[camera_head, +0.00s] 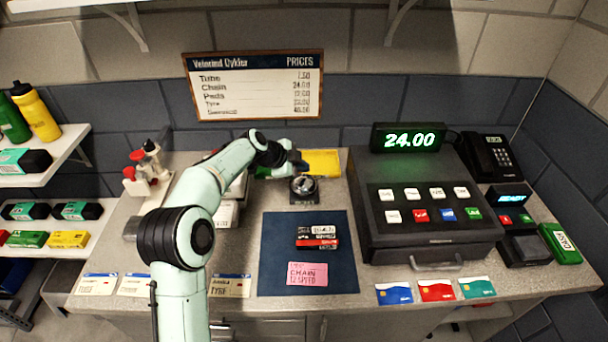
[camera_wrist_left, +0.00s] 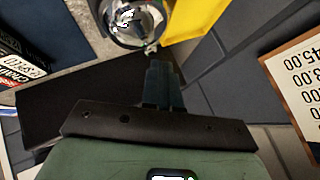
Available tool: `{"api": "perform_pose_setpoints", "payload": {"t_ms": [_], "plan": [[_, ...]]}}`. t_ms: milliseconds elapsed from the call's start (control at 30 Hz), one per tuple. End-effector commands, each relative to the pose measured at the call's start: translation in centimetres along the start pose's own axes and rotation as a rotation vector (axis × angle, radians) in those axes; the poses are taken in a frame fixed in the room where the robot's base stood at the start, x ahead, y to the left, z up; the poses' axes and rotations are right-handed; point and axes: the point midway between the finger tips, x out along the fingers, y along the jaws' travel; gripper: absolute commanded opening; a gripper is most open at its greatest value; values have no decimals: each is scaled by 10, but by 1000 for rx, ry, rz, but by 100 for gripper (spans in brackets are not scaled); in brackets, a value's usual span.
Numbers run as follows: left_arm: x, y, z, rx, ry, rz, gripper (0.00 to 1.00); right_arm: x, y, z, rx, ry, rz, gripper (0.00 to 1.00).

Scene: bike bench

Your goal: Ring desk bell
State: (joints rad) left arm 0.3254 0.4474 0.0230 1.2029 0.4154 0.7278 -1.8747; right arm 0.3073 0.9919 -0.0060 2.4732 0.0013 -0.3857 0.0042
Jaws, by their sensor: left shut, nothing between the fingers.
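The desk bell (camera_head: 304,185) has a shiny silver dome on a dark square base and stands on the counter just behind the blue mat. In the left wrist view the bell's dome (camera_wrist_left: 130,22) is at the top, cut off by the frame edge. My left gripper (camera_head: 300,165) is at the bell's far side, above the counter, its fingers closed together with nothing between them. In the left wrist view the closed fingertips (camera_wrist_left: 158,66) point toward the bell's edge. I cannot tell whether they touch it. My right gripper is out of view.
A cash register (camera_head: 425,205) stands to the right. A yellow item (camera_head: 322,162) lies behind the bell. A price board (camera_head: 254,86) hangs on the back wall.

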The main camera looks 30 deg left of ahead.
Motion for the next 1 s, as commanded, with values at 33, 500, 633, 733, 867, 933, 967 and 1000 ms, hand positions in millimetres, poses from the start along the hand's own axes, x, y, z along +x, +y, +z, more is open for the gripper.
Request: {"api": "perform_pose_setpoints", "payload": {"t_ms": [33,500,633,733,867,933,967,1000], "plan": [[0,-1,0,0,0,-1,0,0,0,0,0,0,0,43],[2,2,1,0,0,0,0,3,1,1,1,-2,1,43],[3,2,2,0,0,0,0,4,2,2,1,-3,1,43],[4,3,2,0,0,0,0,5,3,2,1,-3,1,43],[4,3,3,0,0,0,0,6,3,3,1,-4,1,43],[5,4,4,0,0,0,0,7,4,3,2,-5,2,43],[5,4,4,0,0,0,0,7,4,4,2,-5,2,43],[6,4,4,0,0,0,0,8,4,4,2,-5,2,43]]}}
